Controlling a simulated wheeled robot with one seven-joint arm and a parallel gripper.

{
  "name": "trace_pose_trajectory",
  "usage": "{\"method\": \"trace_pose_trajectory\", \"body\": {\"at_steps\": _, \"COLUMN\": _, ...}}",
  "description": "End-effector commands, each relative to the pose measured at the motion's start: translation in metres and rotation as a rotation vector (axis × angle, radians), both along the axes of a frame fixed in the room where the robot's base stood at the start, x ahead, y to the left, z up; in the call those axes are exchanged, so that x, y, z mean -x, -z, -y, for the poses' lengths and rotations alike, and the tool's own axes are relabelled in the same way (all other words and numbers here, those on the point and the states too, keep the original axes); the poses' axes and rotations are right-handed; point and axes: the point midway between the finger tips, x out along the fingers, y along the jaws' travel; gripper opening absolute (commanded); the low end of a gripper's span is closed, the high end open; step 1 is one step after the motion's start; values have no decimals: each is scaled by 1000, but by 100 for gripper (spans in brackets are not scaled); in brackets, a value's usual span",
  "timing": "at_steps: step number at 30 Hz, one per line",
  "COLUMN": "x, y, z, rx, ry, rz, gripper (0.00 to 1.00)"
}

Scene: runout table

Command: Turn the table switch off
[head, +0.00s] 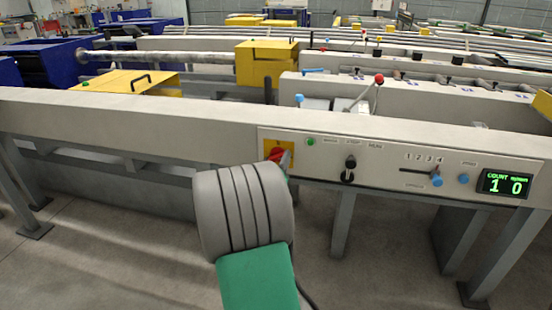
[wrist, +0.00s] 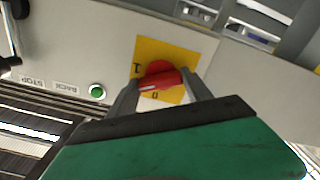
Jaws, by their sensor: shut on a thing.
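The table switch is a red rotary knob (wrist: 160,76) on a yellow plate (wrist: 146,47) on the pale front panel. In the wrist view the plate carries a "1" at its left and a "0" at its lower edge. My gripper (wrist: 161,90) has one finger on each side of the knob and is shut on it. The knob's handle lies nearly level in that view, slightly tilted. I cannot tell exactly which mark it points to. In the head view the knob (head: 285,157) is partly hidden by my wrist.
A red-balled lever (head: 379,79) stands above the panel. Table legs stand below.

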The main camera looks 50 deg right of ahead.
Motion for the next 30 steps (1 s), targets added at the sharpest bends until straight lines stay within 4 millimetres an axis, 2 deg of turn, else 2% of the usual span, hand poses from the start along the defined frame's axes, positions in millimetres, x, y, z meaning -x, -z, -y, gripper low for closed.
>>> {"method": "trace_pose_trajectory", "body": {"at_steps": 21, "x": -1, "y": -4, "z": -1, "rx": 267, "ry": -2, "rz": -626, "gripper": 18}}
{"method": "trace_pose_trajectory", "body": {"at_steps": 30, "x": -1, "y": -3, "z": -1, "rx": 361, "ry": -1, "rz": -843, "gripper": 18}}
